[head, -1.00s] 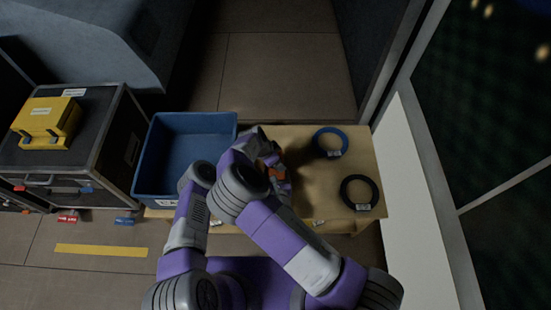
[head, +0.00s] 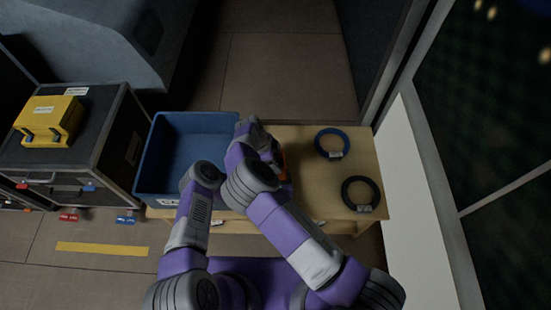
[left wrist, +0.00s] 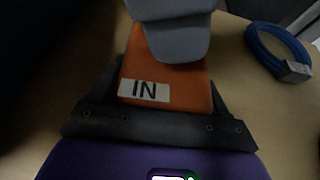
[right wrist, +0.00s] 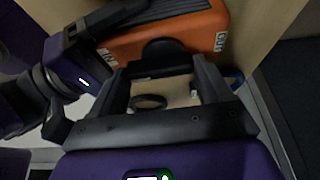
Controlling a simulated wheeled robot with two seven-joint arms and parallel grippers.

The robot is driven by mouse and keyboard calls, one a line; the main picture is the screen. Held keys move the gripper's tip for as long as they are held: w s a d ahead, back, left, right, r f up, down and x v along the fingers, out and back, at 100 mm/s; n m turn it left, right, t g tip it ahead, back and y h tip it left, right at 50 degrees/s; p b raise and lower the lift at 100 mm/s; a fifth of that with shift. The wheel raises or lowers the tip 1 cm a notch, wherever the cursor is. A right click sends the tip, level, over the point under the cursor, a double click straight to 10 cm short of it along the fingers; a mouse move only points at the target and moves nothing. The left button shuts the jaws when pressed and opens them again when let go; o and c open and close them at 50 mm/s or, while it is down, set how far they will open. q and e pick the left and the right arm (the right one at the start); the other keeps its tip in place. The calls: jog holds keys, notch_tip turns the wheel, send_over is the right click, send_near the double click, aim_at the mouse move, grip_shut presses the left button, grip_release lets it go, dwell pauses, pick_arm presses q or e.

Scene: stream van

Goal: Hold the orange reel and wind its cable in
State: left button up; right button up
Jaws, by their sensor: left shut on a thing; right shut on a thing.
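The orange reel (head: 282,160) stands on the wooden table, mostly hidden behind my arms in the head view. In the left wrist view the reel (left wrist: 188,97) shows an "IN" label, and the dark fingers of my left gripper (left wrist: 165,80) are shut on it from both sides. In the right wrist view the reel (right wrist: 178,30) carries "IN" and "OUT" labels. My right gripper (right wrist: 163,68) is shut on a dark crank knob (right wrist: 164,50) beside the reel. In the head view my right gripper (head: 262,136) is partly hidden by its own arm. The cable cannot be made out.
A blue bin (head: 146,165) stands left of the reel. A blue cable coil (head: 331,153) and a black cable coil (head: 346,198) lie on the table's right side. A yellow case (head: 50,118) sits on a dark case at far left. A white panel borders the table's right.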

pick_arm(q)
jog(key=shift+r, duration=0.15)
pick_arm(e)
jog(key=o, duration=1)
jog(key=v, duration=1.2)
pick_arm(q)
jog(key=o, duration=1.2)
jog(key=shift+c, duration=0.2)
jog(key=shift+s, duration=0.1)
